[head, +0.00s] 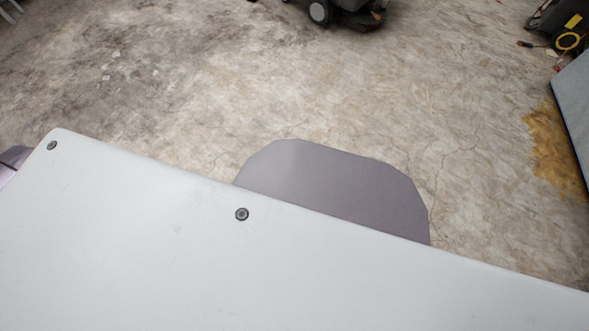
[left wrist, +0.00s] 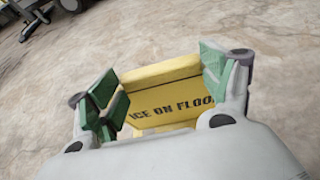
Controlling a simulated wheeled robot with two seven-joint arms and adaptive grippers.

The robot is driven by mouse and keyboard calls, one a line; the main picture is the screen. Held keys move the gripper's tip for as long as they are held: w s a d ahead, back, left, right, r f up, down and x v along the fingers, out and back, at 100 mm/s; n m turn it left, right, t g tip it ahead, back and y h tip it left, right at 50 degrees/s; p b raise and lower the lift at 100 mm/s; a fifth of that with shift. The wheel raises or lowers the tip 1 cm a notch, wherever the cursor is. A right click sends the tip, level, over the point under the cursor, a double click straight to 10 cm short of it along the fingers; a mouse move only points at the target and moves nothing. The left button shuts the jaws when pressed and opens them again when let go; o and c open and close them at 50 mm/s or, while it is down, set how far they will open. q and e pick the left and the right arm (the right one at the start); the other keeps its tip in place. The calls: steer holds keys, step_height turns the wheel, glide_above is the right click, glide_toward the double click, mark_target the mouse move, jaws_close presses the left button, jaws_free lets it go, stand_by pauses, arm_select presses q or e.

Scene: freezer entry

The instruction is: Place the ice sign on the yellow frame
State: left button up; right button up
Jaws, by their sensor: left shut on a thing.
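The yellow ice sign (left wrist: 172,106) shows in the left wrist view with dark letters reading "ICE ON FLOO", the rest covered by a finger. My left gripper (left wrist: 163,88) has its green-padded fingers at the sign's two sides and is shut on it. The sign's lower part is hidden behind the gripper body. Neither gripper shows in the head view, and my right gripper is in no view. I cannot make out the yellow frame in either view.
A dark wheeled machine (head: 345,12) stands at the top of the head view. A blue-grey panel (head: 575,105) is at the right edge, with a yellow loop (head: 568,41) above it. The stained concrete floor (head: 210,90) between is clear. Pale surfaces hide the lower head view.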

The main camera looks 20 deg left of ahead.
arm_select(q)
steer(key=shift+f, duration=0.1)
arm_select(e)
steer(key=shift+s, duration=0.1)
arm_select(q)
steer(key=o, duration=1.1)
steer(key=shift+c, duration=0.2)
steer(key=shift+o, duration=1.1)
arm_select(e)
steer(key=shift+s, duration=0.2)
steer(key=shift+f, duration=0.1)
